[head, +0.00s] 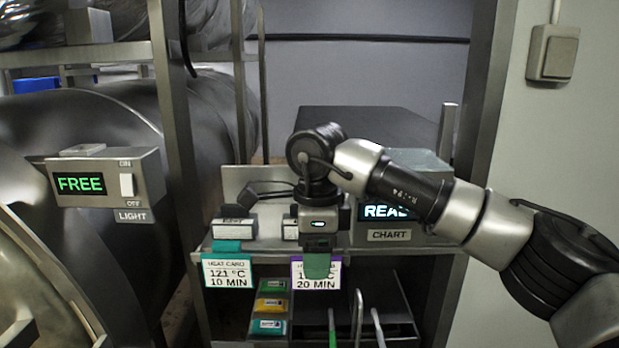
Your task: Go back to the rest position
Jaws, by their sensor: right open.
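My right arm comes in from the right, and my right gripper (318,262) points down in front of the shelf (400,246). It is open. A green tab shows at its fingertips, just above a purple-edged heat card (330,278) reading 20 MIN; I cannot tell whether they touch. The gripper hides part of that card and of the holder behind it. A teal-edged heat card (228,271) reading 121 °C, 10 MIN hangs to the left. My left gripper is not in view.
A chart unit (390,237) with a lit, partly covered display stands behind my right arm. A light switch box (110,180) showing FREE is at the left, before the large metal vessel (80,115). Coloured boxes (270,306) sit below. A steel post (482,150) stands right of the shelf.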

